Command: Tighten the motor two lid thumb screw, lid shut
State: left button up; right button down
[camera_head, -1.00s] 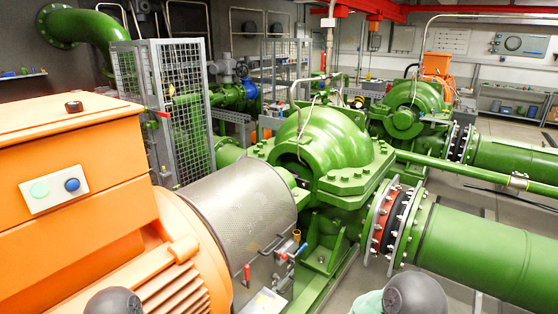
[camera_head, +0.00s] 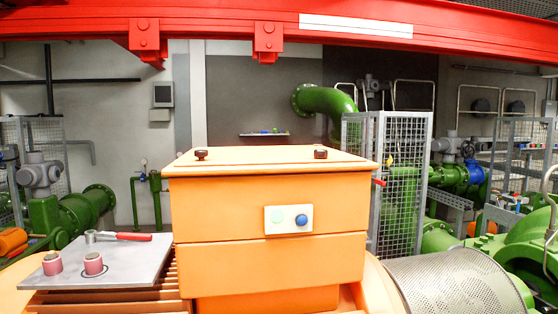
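The orange motor (camera_head: 370,290) fills the lower middle, with its box-shaped orange housing (camera_head: 270,242) on top. The housing's flat lid (camera_head: 265,158) lies down on it and looks shut. Whether either is tight cannot be told. A panel with a green and a blue button (camera_head: 289,219) is on the housing front. Neither of my grippers shows in the head view.
A grey plate (camera_head: 100,262) left of the housing holds two pink-sided cylinders (camera_head: 93,264) and a red-handled tool (camera_head: 118,236). A red beam (camera_head: 210,27) crosses overhead. A mesh cage (camera_head: 405,180) stands behind right. A perforated guard (camera_head: 455,282) is at lower right.

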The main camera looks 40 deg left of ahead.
aim_at(320, 153)
jog(key=i+u, duration=0.1)
jog(key=u, duration=0.35)
jog(key=i+u, duration=0.1)
jog(key=u, duration=0.3)
jog(key=i+u, duration=0.1)
jog(key=u, duration=0.35)
jog(key=l+u, duration=0.15)
jog(key=u, duration=0.3)
jog(key=i, duration=0.05)
